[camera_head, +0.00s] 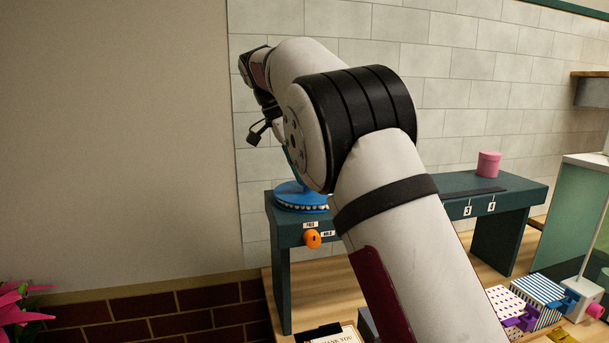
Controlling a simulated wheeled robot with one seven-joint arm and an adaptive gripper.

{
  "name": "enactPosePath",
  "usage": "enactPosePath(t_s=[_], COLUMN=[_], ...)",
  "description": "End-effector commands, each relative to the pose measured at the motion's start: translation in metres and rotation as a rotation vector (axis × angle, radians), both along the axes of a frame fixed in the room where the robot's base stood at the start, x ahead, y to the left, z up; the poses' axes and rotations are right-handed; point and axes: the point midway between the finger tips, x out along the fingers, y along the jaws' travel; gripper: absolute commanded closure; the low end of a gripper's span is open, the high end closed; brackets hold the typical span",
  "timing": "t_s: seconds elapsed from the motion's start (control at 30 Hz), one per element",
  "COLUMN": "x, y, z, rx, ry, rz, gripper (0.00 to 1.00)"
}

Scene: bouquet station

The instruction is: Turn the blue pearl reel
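The blue pearl reel (291,196) sits on the left end of a dark teal bench. A row of pale pearls shows along its lower rim. My arm hides its right part. An orange knob (312,239) is on the bench front below the reel, beside small labels that seem to read FREE and HOLD. My gripper (262,132) is above and left of the reel, partly hidden behind my own arm. A dark finger part shows, apart from the reel in the picture. I cannot tell whether the gripper is open or shut.
The teal bench (522,190) carries a pink round box (489,164) at its right. Patterned boxes with a purple ribbon (521,319) and a blue ribbon (561,303) are at lower right. A thank-you card (335,335) lies low in the middle. A tiled wall (480,60) stands behind.

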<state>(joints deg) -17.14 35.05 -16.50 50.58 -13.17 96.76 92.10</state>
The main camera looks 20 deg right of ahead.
Motion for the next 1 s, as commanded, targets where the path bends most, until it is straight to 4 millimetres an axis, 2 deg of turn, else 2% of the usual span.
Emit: enactPosePath(t_s=[0.5,0.53,0.6,1.0], x=[0.0003,0.0003,0.0002,0.0007], y=[-0.0002,-0.0002,-0.0003,0.0014], z=[0.001,0.001,0.0009,0.004], rx=[0.0,0.0,0.0,0.0], ry=[-0.003,-0.003,-0.003,-0.003], rz=[-0.019,-0.019,-0.019,-0.019], gripper=[1.0,0.6,0.46,0.46])
